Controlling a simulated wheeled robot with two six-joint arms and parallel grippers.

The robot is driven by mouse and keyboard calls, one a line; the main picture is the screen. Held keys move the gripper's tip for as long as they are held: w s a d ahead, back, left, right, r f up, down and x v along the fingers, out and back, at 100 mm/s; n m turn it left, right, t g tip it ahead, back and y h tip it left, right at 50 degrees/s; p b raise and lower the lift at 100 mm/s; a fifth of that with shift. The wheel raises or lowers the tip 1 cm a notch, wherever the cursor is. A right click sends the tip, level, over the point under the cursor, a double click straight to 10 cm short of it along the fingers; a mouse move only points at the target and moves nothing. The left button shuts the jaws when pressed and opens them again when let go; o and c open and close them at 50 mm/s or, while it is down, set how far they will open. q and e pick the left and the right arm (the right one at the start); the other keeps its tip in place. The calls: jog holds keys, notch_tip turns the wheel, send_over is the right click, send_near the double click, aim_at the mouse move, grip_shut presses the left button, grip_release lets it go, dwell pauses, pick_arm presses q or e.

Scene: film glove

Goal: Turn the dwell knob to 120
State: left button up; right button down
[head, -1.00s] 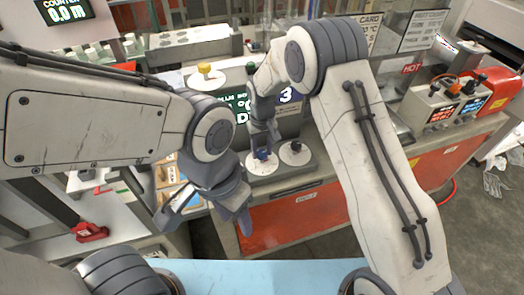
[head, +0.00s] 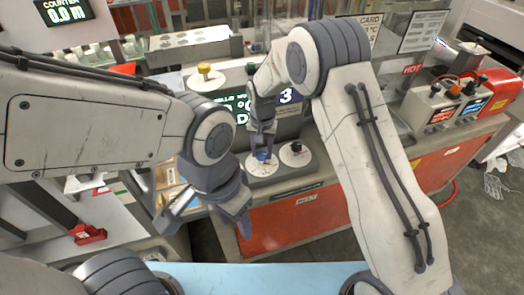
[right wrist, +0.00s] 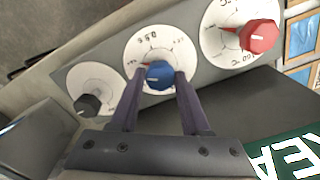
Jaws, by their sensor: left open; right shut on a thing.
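A blue knob (head: 262,156) sits on a round white dial on the front of the grey machine. It also shows in the right wrist view (right wrist: 159,77), with a pale mark on its face and a red pointer at its dial. My right gripper (right wrist: 160,84) is shut on this blue knob, one finger on each side. In the head view the right gripper (head: 262,146) comes down onto it from above. The dial's figures and label are too small to read surely. My left gripper (head: 207,218) is open and empty, apart from the machine at its lower left.
A black knob (right wrist: 88,105) and a red knob (right wrist: 259,37) flank the blue one on their own dials. A yellow knob (head: 204,69) stands farther back. A lit display (head: 240,110) is partly hidden behind my right arm. A light-blue surface (head: 260,278) lies in front.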

aim_at(262, 153)
jog(key=shift+w+r, duration=0.1)
jog(key=shift+w, duration=0.05)
jog(key=shift+c, duration=1.9)
grip_release()
notch_tip(262, 153, up, 10)
jog(key=b, duration=0.2)
jog(key=shift+r, duration=0.2)
jog(key=s+r+n, duration=0.3)
jog(key=s, duration=0.5)
jog(key=s+r+n, duration=0.2)
jog(key=s+r, duration=0.1)
jog(key=s, duration=0.5)
jog(key=s+d+n, duration=0.2)
jog(key=s, duration=0.6)
jog(key=s+d+f+n+y, duration=0.1)
jog(key=s+d+n, duration=0.1)
jog(key=s, duration=0.5)
jog(key=shift+s+d+f+n, duration=0.3)
jog(key=shift+s, duration=0.05)
